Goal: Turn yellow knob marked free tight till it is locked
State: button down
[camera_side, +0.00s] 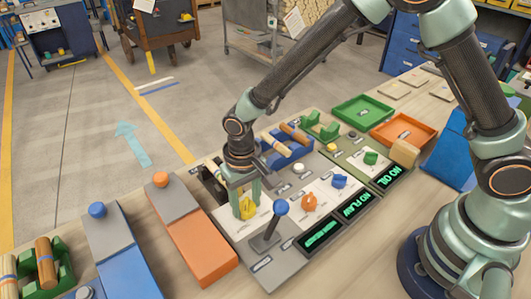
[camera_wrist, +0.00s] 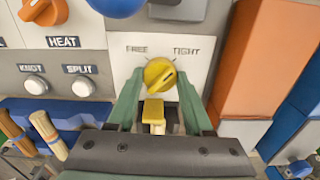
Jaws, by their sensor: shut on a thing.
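The yellow knob (camera_wrist: 160,75) sits on a white panel between the printed words FREE at upper left and TIGHT at upper right. Its raised bar slants from lower left to upper right, towards TIGHT. A small yellow block (camera_wrist: 153,110) shows just below the knob, between my fingers. My gripper (camera_wrist: 160,82) is shut on the knob, one green finger on each side. In the side view my gripper (camera_side: 247,203) points down over the panel, and part of the yellow knob (camera_side: 249,210) shows between its fingers.
A blue-topped lever (camera_side: 281,208) stands close to the right of my gripper. An orange knob (camera_side: 309,201), a blue knob (camera_side: 339,181) and a green knob (camera_side: 371,158) line the panel. Lit displays (camera_side: 319,235) run along the panel's near edge. An orange block (camera_side: 200,240) stands left.

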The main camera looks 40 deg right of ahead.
aim_at(246, 202)
jog(key=shift+w+r+m, duration=0.1)
jog(key=shift+m, duration=0.3)
jog(key=shift+c, duration=1.5)
grip_release()
notch_tip(246, 202, up, 12)
jog(key=s+d+r+t, duration=0.2)
jog(key=d+r, duration=0.1)
jog(key=d, duration=0.4)
jog(key=s+d+r+n+t, duration=0.1)
jog(key=s+d+r, duration=0.2)
jog(key=d, duration=0.4)
jog(key=s+d+r+t, duration=0.2)
jog(key=s+d+r, duration=0.1)
jog(key=d+r, duration=0.2)
jog(key=shift+d+t, duration=0.3)
jog(key=shift+d, duration=0.7)
